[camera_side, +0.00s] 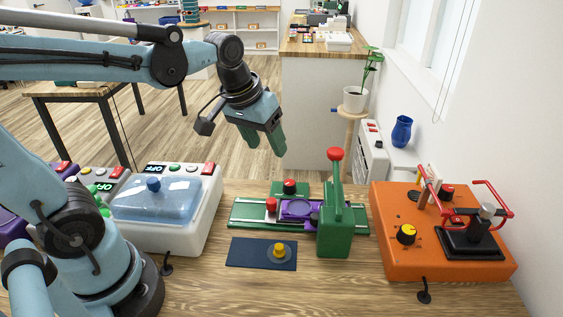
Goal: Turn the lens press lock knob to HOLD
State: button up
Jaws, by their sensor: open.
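The green device (334,232), which looks like the lens press, stands on the wooden table at the middle right. It has an upright post with a red ball on top, and a purple ring part (297,209) on its rail. A red-topped black knob (289,187) sits behind the rail and a red knob (271,204) at its left. I cannot tell which is the lock knob, and no HOLD mark is readable. My gripper (264,144) is open and empty, pointing down, high above and behind the device, touching nothing.
A dark blue mat (240,252) with a yellow-topped piece (279,251) lies in front. An orange box (397,262) with a yellow-and-black knob (406,234) and red handles stands right. A white box (203,223) with a clear blue cover (150,205) stands left. A blue vase (402,131) is behind.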

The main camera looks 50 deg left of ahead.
jog(key=shift+s+d+f+m+t, duration=0.15)
jog(key=shift+s+f+m+t, duration=0.3)
jog(key=shift+s, duration=0.4)
jog(key=shift+s+d+f+m+t, duration=0.1)
jog(key=shift+s+f+m+t, duration=0.2)
jog(key=shift+s+m+t, duration=0.45)
jog(key=shift+s+d+f+m+t, duration=0.2)
jog(key=shift+s+f+m, duration=0.15)
jog(key=shift+s, duration=0.65)
jog(key=shift+c, duration=0.3)
